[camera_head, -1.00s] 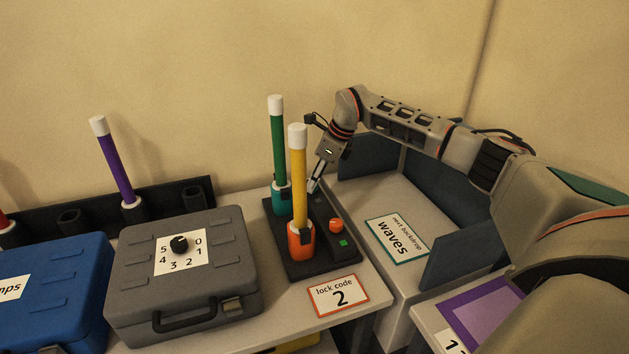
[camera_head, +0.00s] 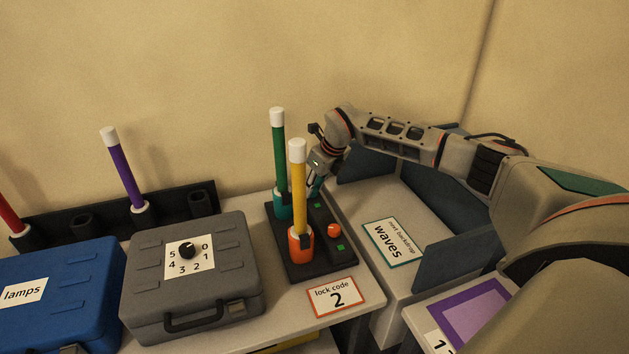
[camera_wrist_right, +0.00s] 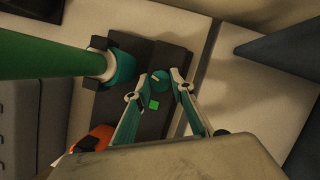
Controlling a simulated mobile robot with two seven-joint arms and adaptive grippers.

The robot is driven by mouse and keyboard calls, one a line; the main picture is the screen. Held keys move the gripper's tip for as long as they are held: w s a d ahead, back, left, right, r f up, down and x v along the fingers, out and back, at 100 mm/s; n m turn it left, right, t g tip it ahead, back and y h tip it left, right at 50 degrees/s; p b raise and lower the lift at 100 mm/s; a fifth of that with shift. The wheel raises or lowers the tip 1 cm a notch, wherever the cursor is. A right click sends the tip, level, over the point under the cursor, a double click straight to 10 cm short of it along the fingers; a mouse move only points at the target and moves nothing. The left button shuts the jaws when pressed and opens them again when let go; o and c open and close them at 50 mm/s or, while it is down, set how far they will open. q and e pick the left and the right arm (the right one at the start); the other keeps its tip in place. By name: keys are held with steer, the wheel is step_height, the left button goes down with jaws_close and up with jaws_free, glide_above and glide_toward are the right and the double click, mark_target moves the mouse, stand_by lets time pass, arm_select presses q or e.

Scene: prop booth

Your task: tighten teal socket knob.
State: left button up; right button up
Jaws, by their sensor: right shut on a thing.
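The teal socket knob (camera_wrist_right: 159,79) shows in the right wrist view, between my right fingertips. My right gripper (camera_wrist_right: 163,82) is shut on it, one finger at each side. In the head view my right gripper (camera_head: 311,190) is low over the back right of the black base (camera_head: 312,266), and largely hides the knob. The teal socket (camera_head: 284,207) holds an upright green tube (camera_head: 279,150) with a white top. A green square light (camera_head: 319,206) shows on the base near the gripper. My left gripper is not in view.
The orange socket (camera_head: 300,246) holds a yellow tube (camera_head: 298,190) just in front. Its orange knob (camera_head: 334,230) and a green light (camera_head: 341,248) are beside it. A grey case (camera_head: 190,290) stands left. A "waves" card (camera_head: 392,242) lies right, between dark panels.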

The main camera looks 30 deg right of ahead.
steer(key=shift+m+h+p, duration=0.3)
steer(key=shift+m, duration=0.4)
steer(key=shift+c, duration=0.2)
steer(key=shift+f, duration=0.1)
steer(key=o, duration=1.1)
